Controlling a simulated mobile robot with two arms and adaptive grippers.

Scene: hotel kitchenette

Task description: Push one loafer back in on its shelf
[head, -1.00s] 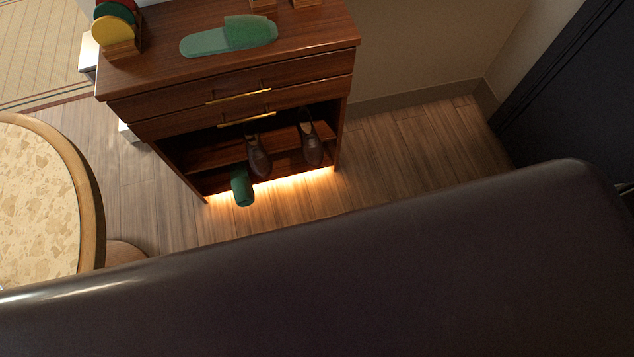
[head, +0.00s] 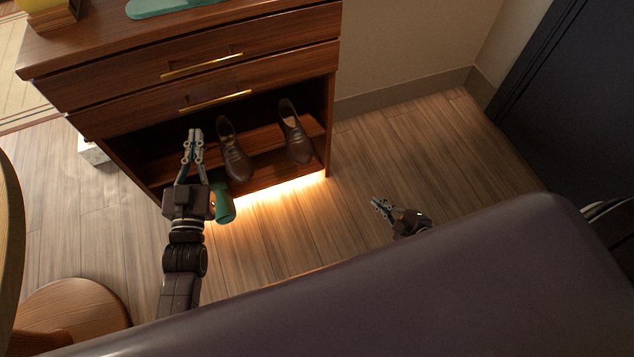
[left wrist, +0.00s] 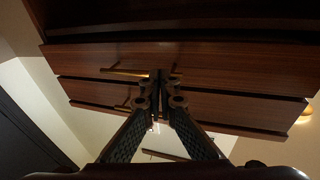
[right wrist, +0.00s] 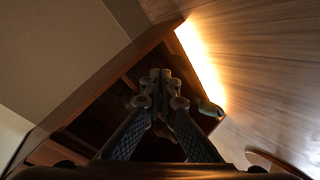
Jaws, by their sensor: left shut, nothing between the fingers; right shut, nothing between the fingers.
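Two dark brown loafers sit side by side on the open shelf of a wooden cabinet (head: 325,130), toes toward me. The left loafer (head: 234,155) sticks out a little past the shelf's front edge. The right loafer (head: 296,135) stands beside it, near the right wall. My left gripper (head: 195,135) is shut and empty, in front of the cabinet opening, left of the left loafer and apart from it in the picture. My right gripper (head: 378,203) is shut and empty, over the floor right of the cabinet. Neither wrist view clearly shows the loafers.
A green slipper (head: 224,205) is at the cabinet's bottom, partly hidden by my left gripper. It also shows in the right wrist view (right wrist: 208,108). Two drawers with gold handles (head: 215,100) are above the shelf. A round wooden stool (head: 75,305) is at lower left. Floor is clear at right.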

